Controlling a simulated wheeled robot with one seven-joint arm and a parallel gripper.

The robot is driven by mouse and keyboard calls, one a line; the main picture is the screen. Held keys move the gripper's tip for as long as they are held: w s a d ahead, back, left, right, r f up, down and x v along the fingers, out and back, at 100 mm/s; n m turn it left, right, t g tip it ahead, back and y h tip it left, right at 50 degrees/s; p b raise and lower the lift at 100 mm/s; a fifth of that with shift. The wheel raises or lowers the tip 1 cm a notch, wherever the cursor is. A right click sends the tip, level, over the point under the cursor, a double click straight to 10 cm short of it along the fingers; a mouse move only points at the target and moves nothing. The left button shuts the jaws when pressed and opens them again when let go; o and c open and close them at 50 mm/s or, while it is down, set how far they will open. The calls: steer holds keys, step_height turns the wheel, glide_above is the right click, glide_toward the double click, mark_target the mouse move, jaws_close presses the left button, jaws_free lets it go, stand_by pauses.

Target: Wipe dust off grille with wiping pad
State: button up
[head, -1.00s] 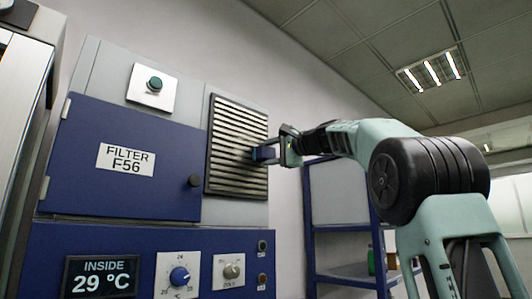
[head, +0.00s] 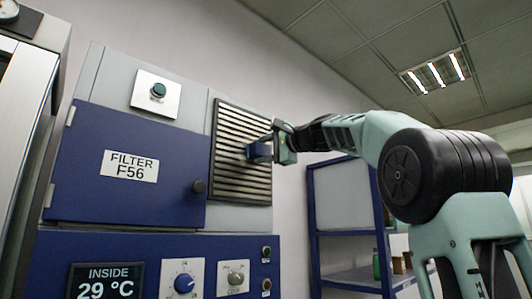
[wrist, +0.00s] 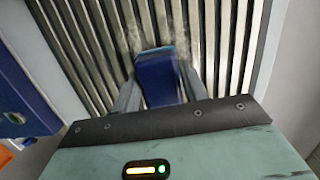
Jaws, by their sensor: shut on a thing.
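The grille (head: 232,125) is a slatted metal panel in a dark frame on the upper right of the machine front. It also fills the wrist view (wrist: 215,35), where greyish dust (wrist: 190,25) shows on the slats around and above the pad. My gripper (head: 268,151) is shut on the blue wiping pad (head: 257,152), one finger on each side of the pad (wrist: 158,80) in the wrist view. The pad's far end is at the slats in the middle to right part of the grille. Whether it presses on them I cannot tell.
A blue door (head: 128,165) labelled FILTER F56, with a black knob (head: 199,186), is left of the grille. A green button (head: 158,90) sits above it, and dials (head: 184,279) below. A blue shelf rack (head: 345,210) stands to the right behind my arm.

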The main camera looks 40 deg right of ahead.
mark_target(240, 144)
steer(key=shift+s+a, duration=0.15)
steer(key=shift+a, duration=3.25)
steer(key=shift+r+p, duration=0.8)
steer(key=shift+r, duration=0.25)
steer(key=shift+d+f, duration=0.15)
steer(key=shift+d, duration=3.45)
steer(key=d, duration=0.3)
steer(key=shift+w+d+p, duration=0.2)
steer(key=shift+w+p, duration=0.05)
steer(key=shift+p, duration=0.15)
steer(key=shift+s+d+b, duration=0.1)
steer(key=shift+s+b, duration=0.9)
steer(key=shift+s, duration=1.95)
